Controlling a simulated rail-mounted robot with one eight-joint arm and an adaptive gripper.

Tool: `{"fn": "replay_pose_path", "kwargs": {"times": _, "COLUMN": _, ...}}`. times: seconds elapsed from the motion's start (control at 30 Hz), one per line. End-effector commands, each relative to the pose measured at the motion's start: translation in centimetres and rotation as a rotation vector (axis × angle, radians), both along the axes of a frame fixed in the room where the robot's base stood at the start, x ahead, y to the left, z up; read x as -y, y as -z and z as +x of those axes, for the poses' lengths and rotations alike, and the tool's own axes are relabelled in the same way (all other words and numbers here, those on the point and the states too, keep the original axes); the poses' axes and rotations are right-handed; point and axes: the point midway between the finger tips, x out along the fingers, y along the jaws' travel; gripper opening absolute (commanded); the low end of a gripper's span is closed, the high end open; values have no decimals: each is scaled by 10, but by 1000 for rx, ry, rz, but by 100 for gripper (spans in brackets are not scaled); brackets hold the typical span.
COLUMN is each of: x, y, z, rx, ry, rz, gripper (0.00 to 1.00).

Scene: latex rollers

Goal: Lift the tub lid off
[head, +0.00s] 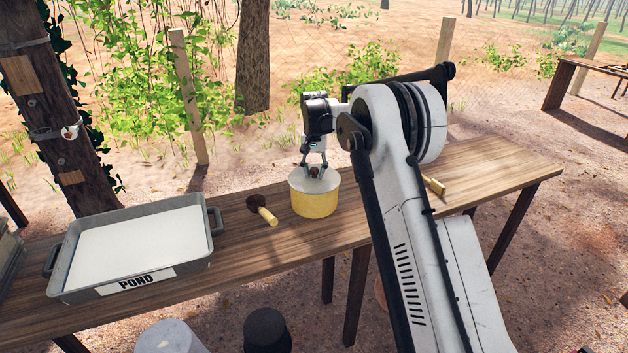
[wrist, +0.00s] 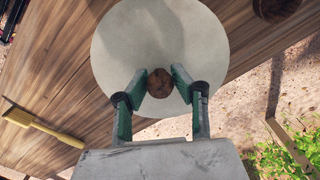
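A yellow tub (head: 314,203) stands on the wooden table in the head view, with a pale round lid (head: 301,181) on top. The lid (wrist: 160,35) fills the upper middle of the wrist view and hides the tub beneath. My gripper (head: 315,170) points straight down over the lid. In the wrist view its two green-grey fingers (wrist: 160,84) flank the knob, with their tips against its sides. I see no clear gap between lid and tub in the head view.
A grey tray marked POND (head: 200,257), holding white liquid, stands on the table (head: 280,257) at left. Another wooden-handled tool (head: 434,186) lies to the right, partly behind my arm. Two buckets (head: 267,330) (head: 170,338) stand below the front edge.

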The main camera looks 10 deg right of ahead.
Motion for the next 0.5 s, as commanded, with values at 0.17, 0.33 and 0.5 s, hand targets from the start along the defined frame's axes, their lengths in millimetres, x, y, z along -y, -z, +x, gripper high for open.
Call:
{"fn": "replay_pose_path", "kwargs": {"times": 0.17, "x": 0, "y": 0, "z": 0, "rx": 0, "ry": 0, "rz": 0, "gripper": 0}}
{"fn": "replay_pose_path", "kwargs": {"times": 0.33, "x": 0, "y": -1, "z": 0, "rx": 0, "ry": 0, "rz": 0, "gripper": 0}}
{"fn": "replay_pose_path", "kwargs": {"times": 0.5, "x": 0, "y": -3, "z": 0, "rx": 0, "ry": 0, "rz": 0, "gripper": 0}}
